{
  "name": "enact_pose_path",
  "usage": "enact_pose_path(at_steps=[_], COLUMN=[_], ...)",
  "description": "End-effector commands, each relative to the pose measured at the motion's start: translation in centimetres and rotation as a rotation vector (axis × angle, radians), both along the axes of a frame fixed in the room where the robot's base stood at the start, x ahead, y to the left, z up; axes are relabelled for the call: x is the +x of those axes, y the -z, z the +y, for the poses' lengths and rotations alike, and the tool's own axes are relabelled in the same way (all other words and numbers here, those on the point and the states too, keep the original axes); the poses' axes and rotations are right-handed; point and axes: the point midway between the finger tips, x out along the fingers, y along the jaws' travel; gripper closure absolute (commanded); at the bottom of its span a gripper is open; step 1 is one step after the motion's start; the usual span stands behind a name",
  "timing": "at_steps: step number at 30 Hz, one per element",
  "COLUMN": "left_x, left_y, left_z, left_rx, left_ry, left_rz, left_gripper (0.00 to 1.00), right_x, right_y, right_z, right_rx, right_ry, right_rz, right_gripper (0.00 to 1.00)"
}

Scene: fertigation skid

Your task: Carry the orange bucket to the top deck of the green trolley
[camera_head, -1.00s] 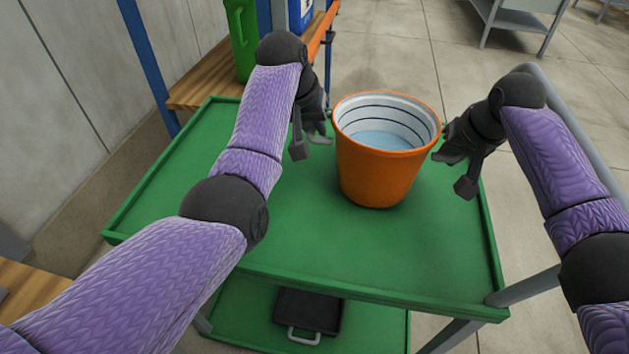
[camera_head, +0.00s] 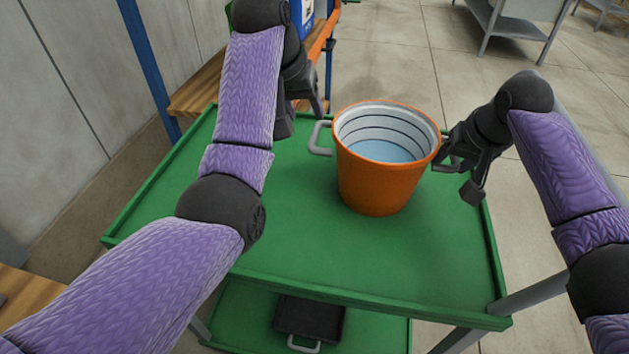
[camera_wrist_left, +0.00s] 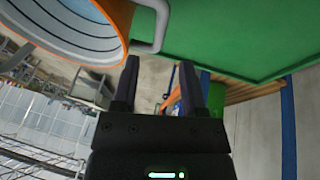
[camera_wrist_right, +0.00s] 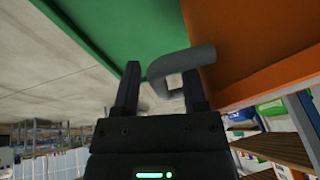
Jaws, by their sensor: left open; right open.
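The orange bucket (camera_head: 380,185) stands upright on the top deck of the green trolley (camera_head: 300,240), with a pale blue bottom or liquid inside its white ribbed interior. It has a grey loop handle on each side. My left gripper (camera_head: 305,108) is open and apart from the bucket's left handle (camera_head: 319,138); the left wrist view shows that handle (camera_wrist_left: 155,25) beside the fingers. My right gripper (camera_head: 462,178) is open at the right handle; the right wrist view shows this grey handle (camera_wrist_right: 180,68) at or between the fingertips, contact unclear.
A black case (camera_head: 308,318) lies on the trolley's lower deck. A wooden shelf with blue posts (camera_head: 150,65) stands behind at the left. A grey metal table (camera_head: 515,25) is at the back right. The deck left of the bucket is clear.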

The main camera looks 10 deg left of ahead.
Motion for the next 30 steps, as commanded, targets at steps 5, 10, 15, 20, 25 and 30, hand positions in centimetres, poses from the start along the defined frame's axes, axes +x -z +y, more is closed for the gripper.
enact_pose_path(at_steps=[5,10,15,20,25,30], left_x=[0.0,0.0,0.0,0.0,0.0,-0.1], left_y=[0.0,0.0,0.0,0.0,0.0,-1.5], left_z=[0.0,0.0,0.0,0.0,0.0,0.0], left_rx=[0.0,0.0,0.0,0.0,0.0,0.0], left_ry=[0.0,0.0,0.0,0.0,0.0,0.0], left_rz=[0.0,0.0,0.0,0.0,0.0,-0.007], left_gripper=[0.45,0.45,0.45,0.45,0.45,0.45], right_x=[-1.6,-3.1,-3.7,-3.7,-3.7,-3.8], right_y=[-4.6,-8.3,-9.8,-9.9,-9.8,-11.4], right_z=[-1.1,-1.8,-2.1,-2.1,-2.1,-2.1], right_rx=[-0.002,-0.003,-0.002,-0.002,-0.002,-0.002], right_ry=[0.0,0.001,0.0,0.0,0.0,0.0], right_rz=[-0.008,-0.005,-0.002,-0.001,-0.001,-0.008], right_gripper=[0.45,0.45,0.45,0.45,0.45,0.45])
